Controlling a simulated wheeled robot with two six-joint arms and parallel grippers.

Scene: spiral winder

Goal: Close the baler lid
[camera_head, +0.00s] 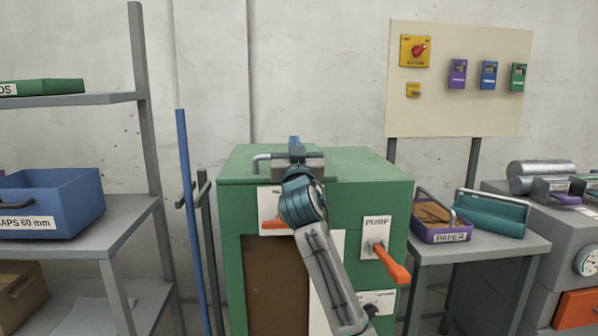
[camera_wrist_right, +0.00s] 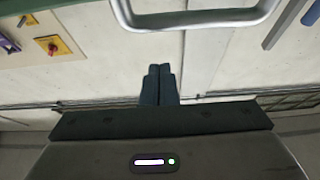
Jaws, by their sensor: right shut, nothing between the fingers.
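The green baler (camera_head: 375,185) stands in the middle of the head view. Its green lid (camera_head: 350,162) looks flat across the top; I cannot tell if it is fully seated. A grey bar handle (camera_head: 262,158) shows at the lid's left front, and a metal handle also crosses the top of the wrist view (camera_wrist_right: 195,18). My right gripper (camera_head: 296,143) is over the lid, beside the visible part of the handle. In the right wrist view its fingers (camera_wrist_right: 158,84) are together and empty, apart from the handle. My arm hides part of the lid and front. My left gripper is out of view.
An orange pump lever (camera_head: 391,264) sticks out of the baler's front right. A blue pole (camera_head: 187,215) and shelving (camera_head: 150,150) stand to the left. A table (camera_head: 480,247) with a purple paper tray (camera_head: 441,237) is to the right. The control board (camera_head: 450,110) stands behind.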

